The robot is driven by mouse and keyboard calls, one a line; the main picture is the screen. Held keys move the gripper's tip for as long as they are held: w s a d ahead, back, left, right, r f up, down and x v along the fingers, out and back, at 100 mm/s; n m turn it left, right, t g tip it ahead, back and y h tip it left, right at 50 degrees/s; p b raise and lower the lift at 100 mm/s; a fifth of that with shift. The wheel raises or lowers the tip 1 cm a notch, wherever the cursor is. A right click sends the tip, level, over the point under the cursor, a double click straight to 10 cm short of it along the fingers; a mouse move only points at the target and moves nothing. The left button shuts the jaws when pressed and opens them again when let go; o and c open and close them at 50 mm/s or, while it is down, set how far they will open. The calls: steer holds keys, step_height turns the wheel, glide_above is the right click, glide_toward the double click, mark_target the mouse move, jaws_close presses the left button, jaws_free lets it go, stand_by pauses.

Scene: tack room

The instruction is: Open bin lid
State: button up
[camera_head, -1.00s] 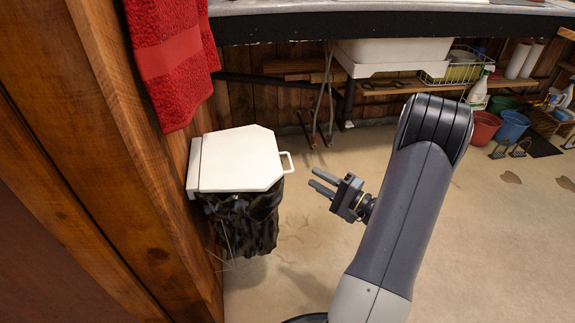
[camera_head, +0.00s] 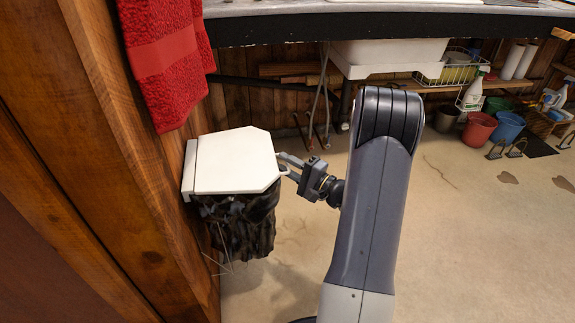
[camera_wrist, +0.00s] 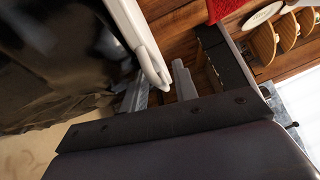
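The bin has a white lid (camera_head: 235,160) that lies flat and shut over a black bag-lined body (camera_head: 245,225) against the wooden wall. A small white loop handle (camera_head: 284,168) sticks out from the lid's right side. My gripper (camera_head: 287,166) is at this handle, its two fingers pointing left toward the lid. In the wrist view the handle (camera_wrist: 148,62) reaches down between the two grey fingers (camera_wrist: 160,88), which stand apart. I cannot tell whether either finger touches it. The black bag (camera_wrist: 60,60) fills the left of that view.
A red towel (camera_head: 165,60) hangs on the wall above the bin. A counter (camera_head: 380,25) runs along the back, with a white basin (camera_head: 390,52) beneath it. Buckets (camera_head: 480,128) stand at the right.

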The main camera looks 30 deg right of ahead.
jaws_close()
stand_by(0.3)
steer(key=shift+r, duration=0.5)
steer(key=w+a+r+n+g+h+p, duration=0.1)
steer(key=a+r+n+g+h+p, duration=0.2)
steer(key=a+r+p, duration=0.3)
steer(key=w+a+r+n+g+h+p, duration=0.2)
steer(key=a+r+p, duration=0.4)
steer(key=r, duration=0.9)
steer(key=shift+w+a+n+g+h+p, duration=0.25)
steer(key=shift+n+g+h+p, duration=0.4)
steer(key=shift+n, duration=0.55)
